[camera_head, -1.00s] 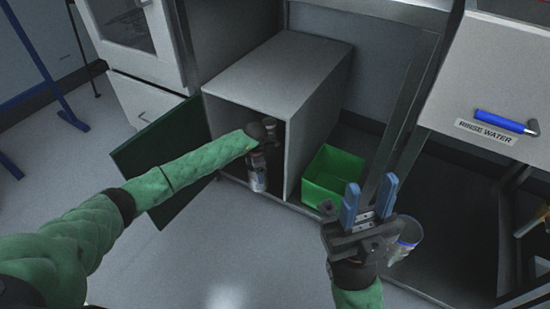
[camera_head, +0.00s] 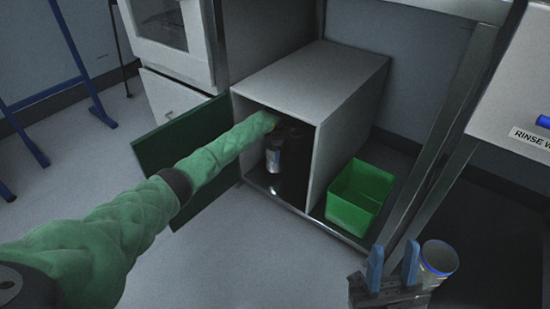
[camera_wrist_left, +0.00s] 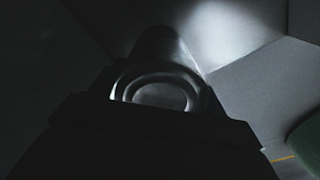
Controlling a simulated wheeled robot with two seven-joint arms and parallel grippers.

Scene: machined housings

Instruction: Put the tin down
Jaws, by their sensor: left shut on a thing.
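The tin (camera_head: 273,157) is a small upright can with a pale label, just inside the opening of the grey cabinet (camera_head: 310,85). My left gripper (camera_head: 284,138) reaches into the cabinet and is shut on the tin near its top; its dark fingers are hard to make out in the shadow. In the left wrist view the tin's round rimmed end (camera_wrist_left: 160,94) shows between the dark jaws. Whether the tin's base touches the cabinet floor cannot be told. My right gripper (camera_head: 393,268) is open and empty at the lower right, its blue fingers apart.
The green cabinet door (camera_head: 165,140) stands open on the left, beside my left arm. A green bin (camera_head: 358,197) is right of the cabinet. A clear cup with a blue rim (camera_head: 437,262) is beside my right gripper. A metal post (camera_head: 440,140) rises behind it.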

